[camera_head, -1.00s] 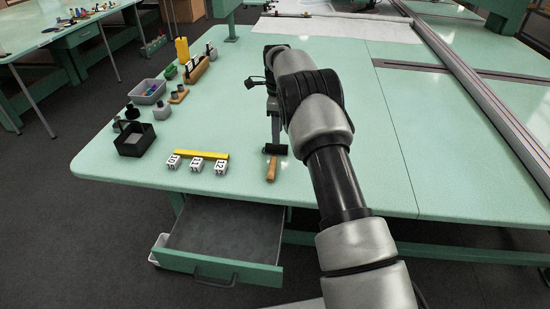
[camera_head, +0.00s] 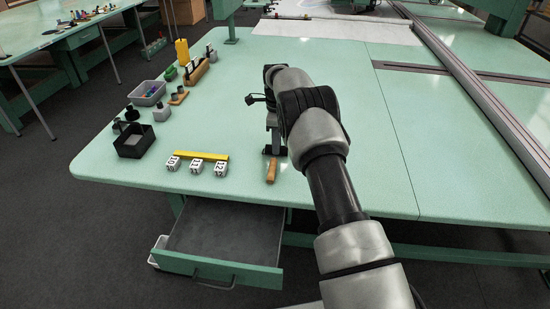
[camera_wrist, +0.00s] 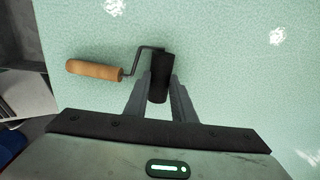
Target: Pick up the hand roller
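The hand roller lies on the green table. In the wrist view its wooden handle (camera_wrist: 95,69) points left and a bent wire joins it to the black roller head (camera_wrist: 160,77). My gripper (camera_wrist: 162,78) is open, with its two grey fingers on either side of the roller head. The gap on each side is small, and I cannot tell whether a finger touches it. In the head view the handle (camera_head: 271,172) shows at the table's front, and my gripper (camera_head: 272,147) is low over the head, which is largely hidden.
Left of the roller are a yellow bar (camera_head: 201,155) and numbered white blocks (camera_head: 196,167). A black box (camera_head: 134,141) and a grey bin (camera_head: 147,93) stand farther left. An open drawer (camera_head: 222,240) juts out below the front edge. The table right of my arm is clear.

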